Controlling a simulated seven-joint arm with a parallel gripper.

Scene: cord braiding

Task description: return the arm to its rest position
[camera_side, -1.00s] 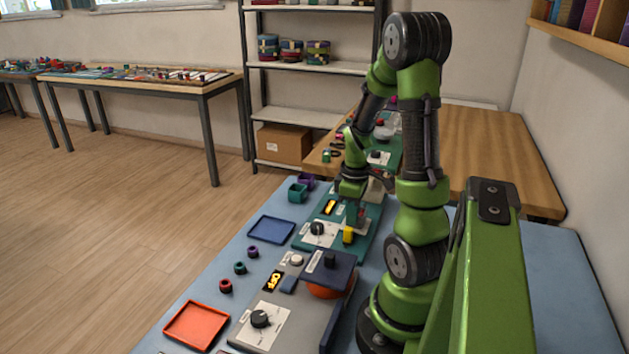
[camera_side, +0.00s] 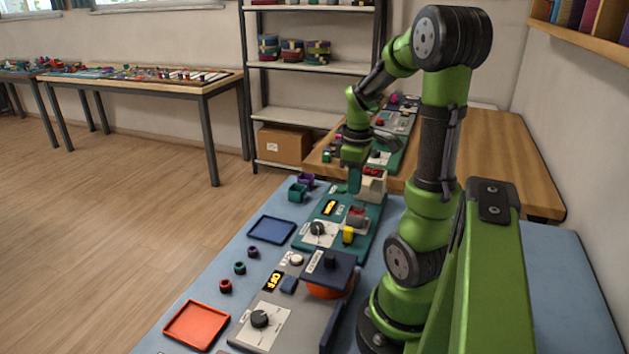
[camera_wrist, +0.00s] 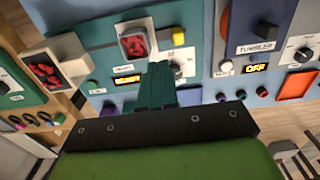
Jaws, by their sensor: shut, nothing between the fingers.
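My gripper (camera_side: 354,182) is shut and empty. It hangs above the far end of the teal panel (camera_side: 338,242), beside a cream box (camera_side: 374,185) with red content. In the wrist view the shut fingers (camera_wrist: 160,72) point over the panel, with a tray of red pieces (camera_wrist: 135,45) just past them. The cream box (camera_wrist: 72,52) is to their left. I cannot tell how high the fingers are over the panel.
On the blue table stand a grey tumbler panel (camera_side: 300,318) with an orange-and-navy unit (camera_side: 328,275), a blue tray (camera_side: 271,229), an orange tray (camera_side: 196,325) and small coloured cups (camera_side: 298,193). A wooden table (camera_side: 485,150) stands behind. Floor at left is clear.

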